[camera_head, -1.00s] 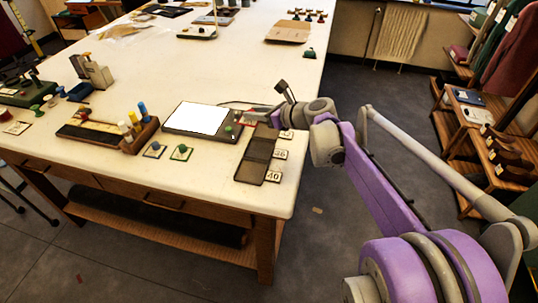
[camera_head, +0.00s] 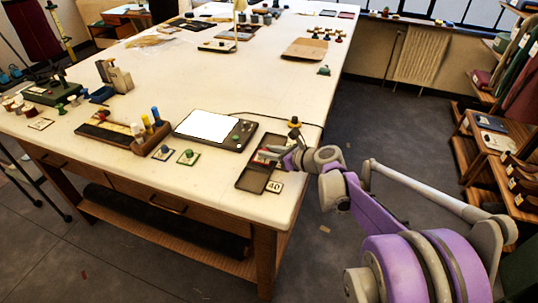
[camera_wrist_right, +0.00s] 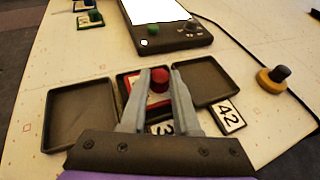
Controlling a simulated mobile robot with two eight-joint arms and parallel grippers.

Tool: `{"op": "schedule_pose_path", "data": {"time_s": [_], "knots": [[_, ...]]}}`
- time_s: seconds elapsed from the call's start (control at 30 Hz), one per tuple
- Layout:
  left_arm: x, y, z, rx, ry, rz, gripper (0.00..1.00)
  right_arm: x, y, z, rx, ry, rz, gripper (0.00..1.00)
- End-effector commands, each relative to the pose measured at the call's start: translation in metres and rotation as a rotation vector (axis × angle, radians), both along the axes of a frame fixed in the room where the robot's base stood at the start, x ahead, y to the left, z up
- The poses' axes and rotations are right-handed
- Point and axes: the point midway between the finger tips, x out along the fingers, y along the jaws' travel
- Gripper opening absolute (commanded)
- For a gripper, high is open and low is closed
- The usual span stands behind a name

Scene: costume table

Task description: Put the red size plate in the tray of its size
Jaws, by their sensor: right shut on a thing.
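The red size plate (camera_wrist_right: 157,102) has a red knob (camera_wrist_right: 159,79) and is at the middle tray (camera_wrist_right: 125,84) of a row of three dark trays. My right gripper (camera_wrist_right: 160,74) is shut on its knob. I cannot tell whether the plate rests on the tray floor or hangs just above it. In the head view my right gripper (camera_head: 268,153) is over the trays. The near tray (camera_head: 252,180), with a 40 card (camera_head: 273,186), is empty. The far tray (camera_wrist_right: 207,86), beside a 42 card (camera_wrist_right: 229,115), is empty. The middle card (camera_wrist_right: 162,128) is partly hidden by my fingers. My left gripper is out of view.
A light pad (camera_head: 208,127) lies left of the trays. Plates with a blue knob (camera_head: 164,153) and a green knob (camera_head: 188,156) lie in front of it. A yellow-based dark knob (camera_wrist_right: 273,76) stands beyond the trays. A wooden rack (camera_head: 125,135) is further left.

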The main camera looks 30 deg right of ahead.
Motion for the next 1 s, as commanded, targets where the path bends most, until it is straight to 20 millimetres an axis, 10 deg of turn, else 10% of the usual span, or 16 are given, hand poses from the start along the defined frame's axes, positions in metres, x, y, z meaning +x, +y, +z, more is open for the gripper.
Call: {"op": "schedule_pose_path", "data": {"time_s": [0.47, 0.5, 0.53, 1.0], "knots": [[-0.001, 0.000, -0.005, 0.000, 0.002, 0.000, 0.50, 0.000, 0.000, -0.014, 0.000, 0.000, 0.000, 0.00], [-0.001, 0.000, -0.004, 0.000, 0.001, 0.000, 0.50, 0.000, 0.000, -0.013, 0.000, 0.000, 0.000, 0.37], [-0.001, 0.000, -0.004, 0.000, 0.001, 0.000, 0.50, 0.000, 0.000, -0.012, 0.000, 0.000, 0.000, 0.42], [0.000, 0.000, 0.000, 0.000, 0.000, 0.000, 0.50, -0.014, -0.006, -0.002, -0.001, 0.000, -0.004, 0.42]]}}
